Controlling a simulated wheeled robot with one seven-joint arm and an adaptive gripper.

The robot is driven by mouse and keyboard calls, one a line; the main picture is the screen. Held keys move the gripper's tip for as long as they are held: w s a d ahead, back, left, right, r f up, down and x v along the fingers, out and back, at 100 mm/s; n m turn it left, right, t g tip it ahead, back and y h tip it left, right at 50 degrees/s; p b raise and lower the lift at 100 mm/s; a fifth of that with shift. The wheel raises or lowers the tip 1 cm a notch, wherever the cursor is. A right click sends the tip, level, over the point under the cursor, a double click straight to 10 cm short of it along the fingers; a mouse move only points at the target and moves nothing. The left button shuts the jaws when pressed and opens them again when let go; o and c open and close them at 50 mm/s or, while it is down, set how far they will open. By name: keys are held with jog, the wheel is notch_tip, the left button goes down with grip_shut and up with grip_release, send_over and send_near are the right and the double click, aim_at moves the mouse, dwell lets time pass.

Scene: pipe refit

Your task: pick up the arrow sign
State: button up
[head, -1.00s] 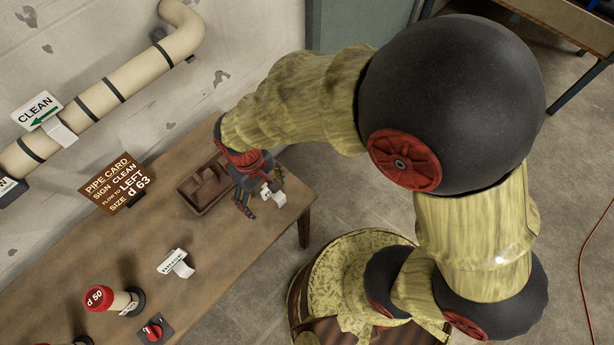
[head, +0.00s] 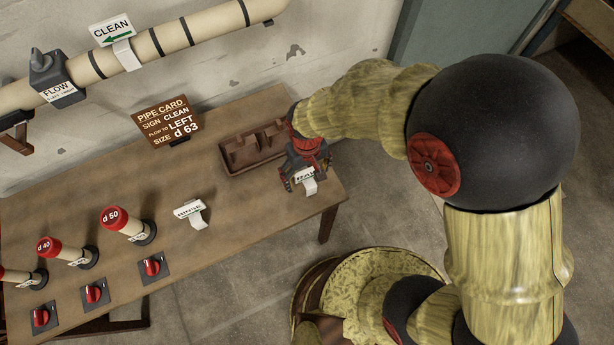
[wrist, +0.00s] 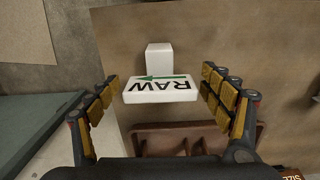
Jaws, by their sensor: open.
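A white arrow sign (wrist: 160,90) reading RAW with a green arrow lies on the table; its white stem (wrist: 160,57) shows beyond it in the wrist view. In the head view this sign (head: 308,186) is partly hidden by my gripper (head: 302,178). My gripper (wrist: 160,84) is open, with one finger on each side of the sign and a visible gap at both sides. I cannot tell how high the fingers are over the table. A second white sign (head: 190,211) lies farther left. A CLEAN sign (head: 112,30) with a green arrow is on the pipe.
A brown tray (head: 240,160) stands right behind my gripper. A pipe card (head: 168,121) stands at the table's back. Red-capped stubs (head: 118,220) and red-knobbed switches (head: 152,267) are at the left. The table's right edge (head: 340,195) is close to my gripper.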

notch_tip(320, 180, down, 2)
jog(key=shift+f, duration=0.1)
jog(key=shift+c, duration=0.3)
jog(key=c, duration=1.1)
jog(key=shift+c, duration=0.4)
